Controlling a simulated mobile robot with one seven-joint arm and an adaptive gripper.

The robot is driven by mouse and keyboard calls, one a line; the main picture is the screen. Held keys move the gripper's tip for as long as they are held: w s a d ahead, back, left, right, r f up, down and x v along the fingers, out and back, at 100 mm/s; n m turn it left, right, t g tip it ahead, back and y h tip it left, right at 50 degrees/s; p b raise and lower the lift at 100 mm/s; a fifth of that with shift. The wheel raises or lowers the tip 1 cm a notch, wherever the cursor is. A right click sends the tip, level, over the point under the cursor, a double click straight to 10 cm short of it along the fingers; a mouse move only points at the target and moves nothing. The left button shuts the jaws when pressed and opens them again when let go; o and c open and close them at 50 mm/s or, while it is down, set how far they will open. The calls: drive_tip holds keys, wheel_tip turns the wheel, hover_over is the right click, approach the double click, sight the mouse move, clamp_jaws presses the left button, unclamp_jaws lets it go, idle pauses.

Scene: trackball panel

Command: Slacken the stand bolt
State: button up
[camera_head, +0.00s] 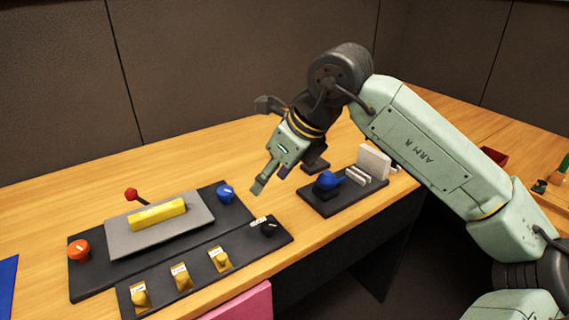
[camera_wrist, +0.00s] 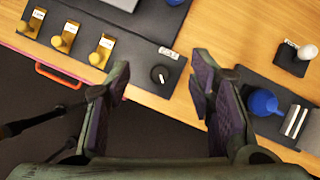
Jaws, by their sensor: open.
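I cannot read the labels, so I cannot tell for certain which part is the stand bolt. A small dark stand with a white round knob (camera_wrist: 307,52) and a label is at the upper right of the wrist view. A black round knob (camera_head: 268,227) sits at the right end of the front panel strip, by a small label; it also shows in the wrist view (camera_wrist: 159,74). My gripper (camera_head: 270,181) is above the table, between the left panel and the right plate. In the wrist view its fingers (camera_wrist: 163,68) are wide apart with nothing between them.
The left panel (camera_head: 100,280) carries several yellow switches, an orange knob (camera_head: 78,250), a blue knob (camera_head: 225,193) and a yellow bar (camera_head: 158,214). A blue ball (camera_head: 327,180) and white upright plates (camera_head: 373,161) stand on the right plate. Bare wood (camera_head: 60,205) lies behind the panel.

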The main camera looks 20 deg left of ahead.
sight(269, 225)
drive_tip(key=shift+g+h, duration=0.3)
drive_tip(key=shift+h, duration=0.5)
drive_tip(key=f, duration=0.4)
drive_tip(key=f+p, duration=0.1)
drive_tip(key=f, duration=0.3)
drive_tip(key=f+p, duration=0.1)
drive_tip(key=f, duration=0.3)
drive_tip(key=shift+w+a+f, duration=0.25)
drive_tip(key=shift+f, duration=0.15)
drive_tip(key=shift+c, duration=0.4)
drive_tip(key=c, duration=1.1)
